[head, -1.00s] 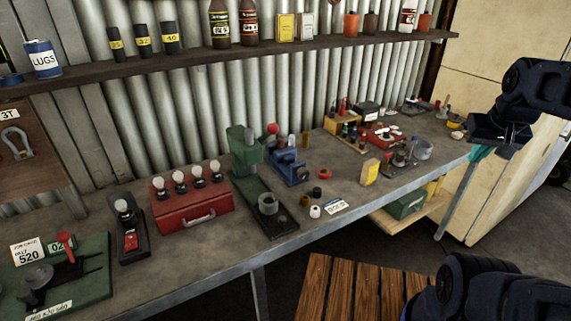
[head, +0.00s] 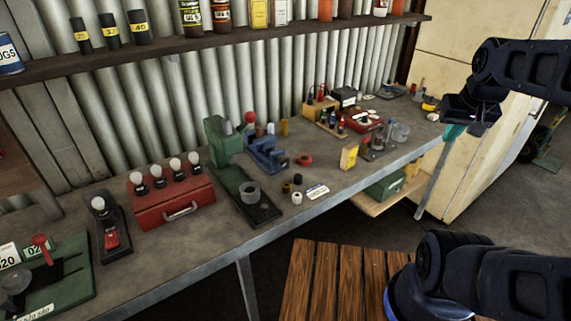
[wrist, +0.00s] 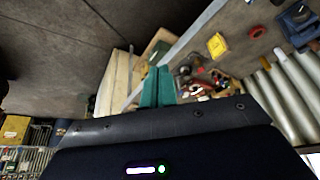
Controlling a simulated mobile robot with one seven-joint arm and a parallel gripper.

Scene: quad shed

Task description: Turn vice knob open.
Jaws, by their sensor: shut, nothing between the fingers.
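A small blue vice (head: 266,154) stands on the workbench, just right of a green press. A red ball knob (head: 250,117) shows above and behind it; I cannot tell whether it belongs to the vice or the press. In the wrist view the blue vice (wrist: 298,24) is at the upper right corner, partly cut off. My gripper (head: 452,134) is at the right of the head view, by the bench's far right end and well away from the vice. Its teal fingers (wrist: 157,88) are together and hold nothing.
The workbench (head: 225,228) carries a green press (head: 222,140), a red box with bulbs (head: 172,200), a yellow box (head: 349,155) and several small parts. A shelf (head: 150,58) runs above. A wooden slatted top (head: 330,285) stands in front.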

